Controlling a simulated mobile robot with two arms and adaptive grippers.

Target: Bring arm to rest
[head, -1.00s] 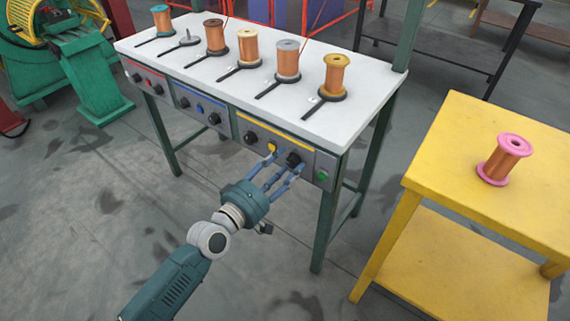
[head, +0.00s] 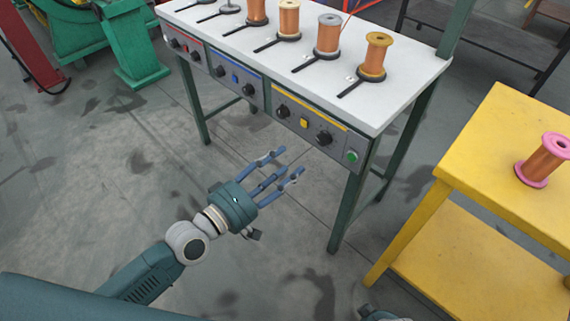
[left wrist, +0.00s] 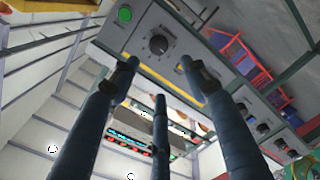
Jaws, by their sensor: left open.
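My left gripper (head: 283,166) is open and empty in the head view, its blue-grey fingers spread. It is in free air in front of the control panel (head: 291,116) with the yellow stripe, apart from its black knobs (head: 324,138) and yellow button (head: 303,123). In the left wrist view the fingers (left wrist: 158,80) point towards the panel, with a black knob (left wrist: 158,45) and green button (left wrist: 125,14) beyond them. Nothing is between the fingers. My right gripper cannot be made out.
The white table (head: 404,85) carries several spools on holders. A yellow table (head: 485,149) at right bears a pink-flanged copper spool (head: 543,161). Green machinery (head: 137,57) stands at upper left. The floor (head: 110,200) left of my arm is clear.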

